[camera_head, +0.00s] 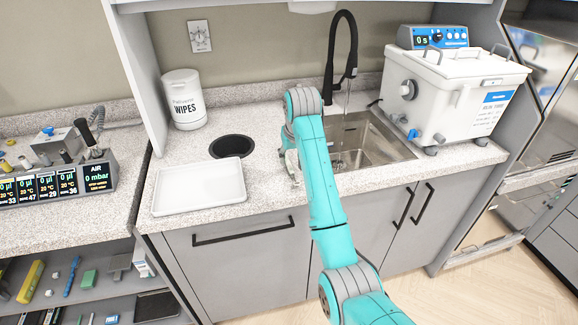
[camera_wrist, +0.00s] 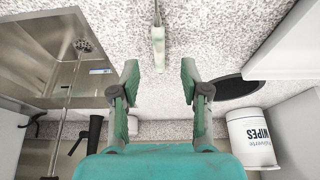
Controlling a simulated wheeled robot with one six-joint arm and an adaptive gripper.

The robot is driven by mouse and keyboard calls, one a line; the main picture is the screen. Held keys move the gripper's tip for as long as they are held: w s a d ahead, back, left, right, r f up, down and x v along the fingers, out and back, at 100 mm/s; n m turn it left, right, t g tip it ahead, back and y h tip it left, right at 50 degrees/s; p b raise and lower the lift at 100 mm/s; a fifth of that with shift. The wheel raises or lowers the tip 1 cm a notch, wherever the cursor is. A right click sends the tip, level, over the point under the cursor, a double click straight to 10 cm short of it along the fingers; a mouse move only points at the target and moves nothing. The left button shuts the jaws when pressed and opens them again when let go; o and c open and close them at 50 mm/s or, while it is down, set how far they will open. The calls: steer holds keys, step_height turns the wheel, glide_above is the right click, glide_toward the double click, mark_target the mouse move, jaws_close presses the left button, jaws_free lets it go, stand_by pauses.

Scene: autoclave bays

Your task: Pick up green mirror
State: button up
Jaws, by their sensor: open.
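A slender pale green tool (camera_wrist: 157,48), which looks like the green mirror, lies on the speckled counter. In the wrist view it is at top centre, its thin stem running up to the picture's edge. Its far end is cut off. In the head view it shows as a small pale shape (camera_head: 292,166) left of the sink, partly beside my arm. My gripper (camera_wrist: 160,80) is open and empty. Its two green fingers stand apart, with the tool's near end just beyond and between the fingertips in the picture. The height gap cannot be told. My arm mostly hides the gripper in the head view.
The sink (camera_head: 350,150) with a black tap (camera_head: 344,60) and running water is to the right. A white tray (camera_head: 200,187), a round black hole (camera_head: 232,146) and a wipes tub (camera_head: 184,98) are left. A white bath unit (camera_head: 455,95) stands right of the sink.

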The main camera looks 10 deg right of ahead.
mark_target(290, 165)
steer(key=shift+w+x, duration=0.1)
steer(key=shift+x, duration=1.3)
steer(key=shift+w+x, duration=0.15)
steer(key=shift+x, duration=1.25)
steer(key=shift+r, duration=0.1)
jaws_close()
